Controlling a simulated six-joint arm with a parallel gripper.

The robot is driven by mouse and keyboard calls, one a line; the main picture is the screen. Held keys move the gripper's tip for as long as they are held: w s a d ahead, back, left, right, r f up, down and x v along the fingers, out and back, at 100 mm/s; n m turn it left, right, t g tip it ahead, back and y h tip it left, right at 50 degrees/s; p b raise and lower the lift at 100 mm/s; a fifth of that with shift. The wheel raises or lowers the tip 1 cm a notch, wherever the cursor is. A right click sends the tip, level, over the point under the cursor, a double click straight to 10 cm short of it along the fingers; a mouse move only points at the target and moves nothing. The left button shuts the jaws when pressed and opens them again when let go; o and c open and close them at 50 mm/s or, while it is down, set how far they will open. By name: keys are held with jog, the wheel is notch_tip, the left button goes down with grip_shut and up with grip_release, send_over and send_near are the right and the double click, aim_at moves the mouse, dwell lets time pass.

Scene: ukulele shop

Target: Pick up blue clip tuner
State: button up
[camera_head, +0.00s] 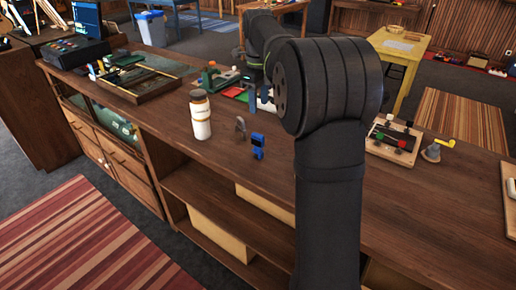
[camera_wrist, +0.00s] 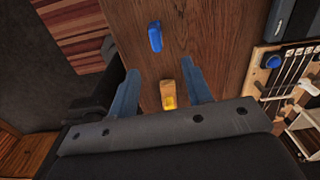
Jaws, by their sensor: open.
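A blue clip tuner (camera_head: 258,146) stands on the wooden counter (camera_head: 175,125) near its front edge, just right of a small grey clip-like object (camera_head: 240,128). In the wrist view a blue object (camera_wrist: 155,37), which looks like the tuner, is on the brown wood ahead of the fingertips. My gripper (camera_wrist: 160,78) is open, its two blue-grey fingers well apart. The blue object is beyond the fingers and apart from them. A small tan and yellow object (camera_wrist: 168,95) shows between the fingers.
A white bottle (camera_head: 200,115) stands left of the tuner. A board with coloured pieces (camera_head: 390,142) lies to the right, with a grey and yellow piece (camera_head: 432,151) beside it. In the wrist view a stringed wooden piece (camera_wrist: 282,80) is at the right. Counter around the tuner's front is clear.

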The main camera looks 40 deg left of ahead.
aim_at(258, 147)
jog(key=shift+m, duration=0.3)
jog(key=f, duration=1.7)
jog(key=shift+s+d+f, duration=0.1)
jog(key=shift+s, duration=0.2)
grip_shut()
